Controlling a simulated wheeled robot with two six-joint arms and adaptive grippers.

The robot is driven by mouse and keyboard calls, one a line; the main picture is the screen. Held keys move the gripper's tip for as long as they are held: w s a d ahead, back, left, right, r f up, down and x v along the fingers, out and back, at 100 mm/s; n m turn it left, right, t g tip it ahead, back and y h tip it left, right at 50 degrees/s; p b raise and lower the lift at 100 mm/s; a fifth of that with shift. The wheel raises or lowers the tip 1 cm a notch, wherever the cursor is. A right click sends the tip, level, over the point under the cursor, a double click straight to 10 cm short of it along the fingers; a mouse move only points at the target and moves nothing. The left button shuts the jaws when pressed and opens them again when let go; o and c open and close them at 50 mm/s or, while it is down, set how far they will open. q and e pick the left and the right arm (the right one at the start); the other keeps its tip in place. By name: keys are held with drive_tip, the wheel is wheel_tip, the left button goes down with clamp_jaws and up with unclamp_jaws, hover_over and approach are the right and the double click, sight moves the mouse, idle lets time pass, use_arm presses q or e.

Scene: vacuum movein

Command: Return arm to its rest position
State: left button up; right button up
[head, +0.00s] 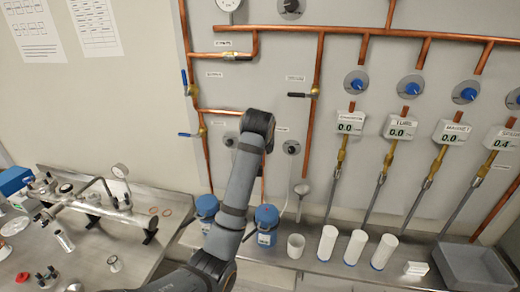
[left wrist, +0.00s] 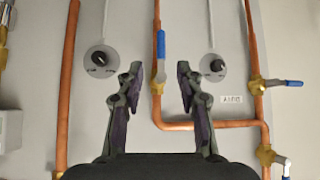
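My left arm (head: 235,190) comes in from the bottom of the head view and reaches up toward the wall panel. Its wrist end (head: 257,124) is in front of the panel, and the gripper's fingers are hidden there. In the left wrist view my left gripper (left wrist: 159,78) is open, with its two fingers apart. Nothing is held between them. Behind the gap are the grey panel, a copper pipe (left wrist: 157,104) and a blue valve handle (left wrist: 161,44). I cannot tell how far the fingertips are from the pipe. My right arm and right gripper are not in view.
The grey panel (head: 275,75) carries copper pipes, valves and several digital gauges (head: 350,123). Blue-lidded containers (head: 266,217), white cylinders (head: 327,243) and a grey tray (head: 472,268) stand on the bench below. A metal apparatus (head: 110,212) is at left.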

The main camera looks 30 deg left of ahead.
use_arm(q)
drive_tip(key=shift+s+d+r, duration=0.1)
drive_tip(key=shift+s+r, duration=0.2)
drive_tip(key=shift+r, duration=0.1)
